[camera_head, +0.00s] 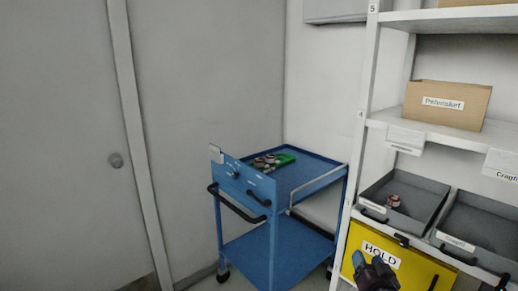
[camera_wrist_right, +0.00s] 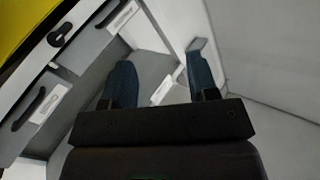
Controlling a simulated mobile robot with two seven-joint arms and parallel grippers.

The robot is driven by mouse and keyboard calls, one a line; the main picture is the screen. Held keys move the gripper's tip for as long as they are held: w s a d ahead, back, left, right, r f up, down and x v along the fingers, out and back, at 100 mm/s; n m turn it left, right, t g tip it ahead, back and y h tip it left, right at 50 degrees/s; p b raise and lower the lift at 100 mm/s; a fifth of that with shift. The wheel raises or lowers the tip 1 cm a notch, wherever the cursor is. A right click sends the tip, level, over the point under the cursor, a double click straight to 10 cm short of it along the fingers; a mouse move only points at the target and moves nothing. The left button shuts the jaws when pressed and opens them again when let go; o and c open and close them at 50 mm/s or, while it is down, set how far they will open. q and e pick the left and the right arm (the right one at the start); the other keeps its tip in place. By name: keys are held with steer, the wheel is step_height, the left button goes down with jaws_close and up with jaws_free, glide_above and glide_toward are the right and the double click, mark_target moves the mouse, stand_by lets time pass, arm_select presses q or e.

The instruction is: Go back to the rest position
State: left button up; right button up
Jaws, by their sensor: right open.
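My right gripper (camera_head: 367,260) is at the bottom of the head view, in front of the yellow panel marked HOLD (camera_head: 385,250). In the right wrist view its two blue fingers (camera_wrist_right: 160,66) stand wide apart with nothing between them. My left gripper is in neither view. A small red and metallic part (camera_head: 393,201) lies in a grey bin (camera_head: 425,192) on the shelf. Similar small parts (camera_head: 265,162) and a green piece (camera_head: 284,159) lie on the top of the blue cart (camera_head: 312,172).
The white shelf rack (camera_head: 363,135) stands at the right with a cardboard box (camera_head: 447,104) and a second grey bin (camera_head: 482,225). The cart stands left of the rack, near the wall. A grey door (camera_head: 60,150) is at the left. In the right wrist view, labelled drawer fronts (camera_wrist_right: 48,103) lie left of the fingers.

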steer(key=s+f+n+g, duration=0.1)
steer(key=s+f, duration=0.4)
steer(key=s, duration=0.6)
steer(key=s+a+f+n+g, duration=0.1)
steer(key=s+f+n+g, duration=0.1)
steer(key=s+f, duration=0.4)
steer(key=s+a+f+n+g, duration=0.1)
steer(key=s+f, duration=0.5)
steer(key=s, duration=1.1)
steer(key=n+g, duration=0.1)
steer(key=g, duration=0.1)
steer(key=shift+g, duration=0.4)
steer(key=shift+s, duration=0.1)
steer(key=shift+c, duration=0.5)
